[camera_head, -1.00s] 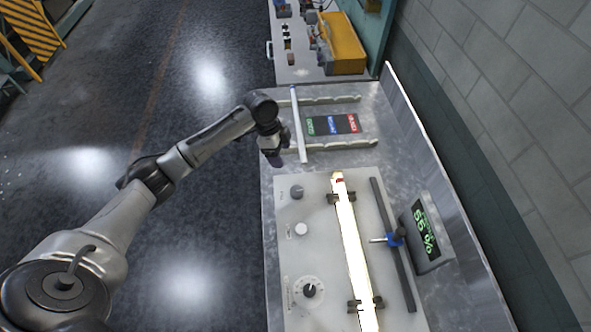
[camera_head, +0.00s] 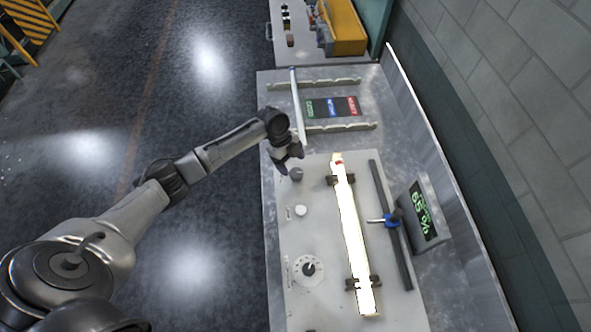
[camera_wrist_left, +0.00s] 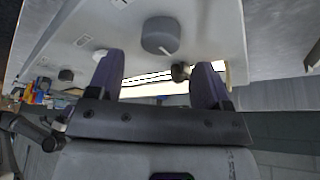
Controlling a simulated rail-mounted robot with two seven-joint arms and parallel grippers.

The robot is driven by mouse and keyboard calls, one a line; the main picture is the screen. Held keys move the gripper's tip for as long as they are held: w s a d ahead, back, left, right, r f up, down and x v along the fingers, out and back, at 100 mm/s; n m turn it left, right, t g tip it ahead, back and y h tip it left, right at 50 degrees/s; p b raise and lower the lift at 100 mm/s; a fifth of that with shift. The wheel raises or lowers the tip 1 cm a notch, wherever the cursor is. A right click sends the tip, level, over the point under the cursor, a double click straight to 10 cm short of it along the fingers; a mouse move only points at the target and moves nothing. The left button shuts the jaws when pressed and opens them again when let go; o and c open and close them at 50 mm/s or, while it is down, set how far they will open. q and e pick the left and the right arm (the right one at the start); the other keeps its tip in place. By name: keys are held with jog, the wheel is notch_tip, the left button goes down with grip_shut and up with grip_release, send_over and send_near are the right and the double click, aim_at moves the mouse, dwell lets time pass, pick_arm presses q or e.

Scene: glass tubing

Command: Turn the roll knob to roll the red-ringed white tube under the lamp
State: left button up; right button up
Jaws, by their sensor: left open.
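The white tube (camera_head: 352,235) glows brightly on two dark supports on the light panel, with a red ring near its far end. A grey knob (camera_head: 296,173) sits at the panel's far left; its label is too small to read. My left gripper (camera_head: 289,158) is just beyond and above this knob, pointing down. In the left wrist view, my open fingers (camera_wrist_left: 160,60) stand wide apart, with the knob (camera_wrist_left: 158,35) ahead, roughly centred between them. Neither finger clearly touches it. My right gripper is not in view.
A white button (camera_head: 301,210) and a graduated dial (camera_head: 308,269) sit nearer on the panel. A blue clamp (camera_head: 392,219) rides a dark rail right of the tube, beside a green-digit display (camera_head: 423,213). A rack with a thin tube (camera_head: 298,105) lies beyond the gripper.

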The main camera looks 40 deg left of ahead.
aim_at(296, 172)
pick_arm(q)
jog(key=shift+x, duration=2.35)
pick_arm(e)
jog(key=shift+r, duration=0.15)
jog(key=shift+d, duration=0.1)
pick_arm(q)
jog(key=shift+c, duration=0.3)
jog(key=c, duration=0.8)
jog(key=n+p, duration=0.1)
jog(key=p, duration=0.1)
jog(key=n+t+p, duration=0.1)
jog(key=n, duration=0.1)
jog(key=shift+r+p, duration=0.25)
jog(key=shift+p, duration=0.1)
jog(key=shift+c, duration=0.2)
jog(key=shift+f+n+t+y+p, duration=0.15)
jog(key=shift+n+t+y+p, duration=0.2)
jog(key=shift+n, duration=0.55)
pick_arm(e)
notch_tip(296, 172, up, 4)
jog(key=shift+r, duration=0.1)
